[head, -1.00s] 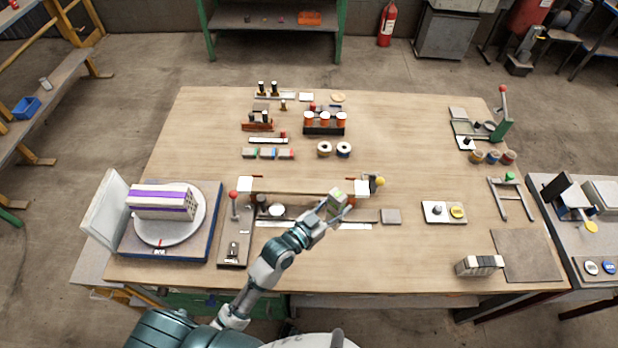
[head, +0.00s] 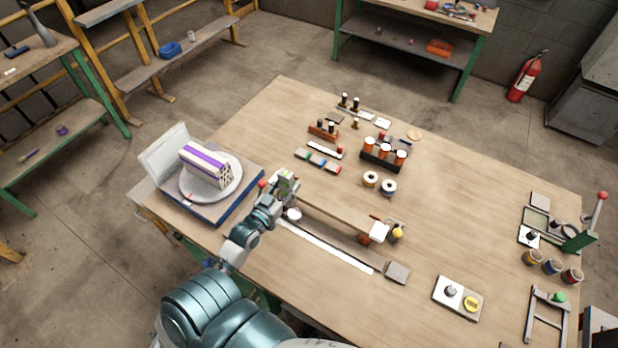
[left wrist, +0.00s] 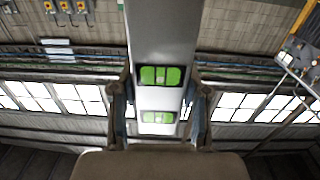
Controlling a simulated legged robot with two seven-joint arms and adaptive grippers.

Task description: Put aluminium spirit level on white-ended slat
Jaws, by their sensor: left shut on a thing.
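The white-ended slat (head: 335,212) is a long wooden strip held above the table. Its right white end (head: 379,231) shows in the head view; its left end is hidden behind my left gripper. My left gripper (head: 283,186) is shut on the aluminium spirit level (head: 289,177) at the slat's left end. In the left wrist view the level (left wrist: 160,35) is a grey bar with two green vials, between the fingers (left wrist: 160,108). Whether the level touches the slat cannot be told. My right gripper is not in view.
A turntable (head: 235,191) with a purple-striped hollow brick (head: 204,163) stands left of my arm. A white strip (head: 330,248) lies in front of the slat, beside a grey block (head: 397,271). Two spools (head: 388,187) and a bottle rack (head: 383,154) stand behind.

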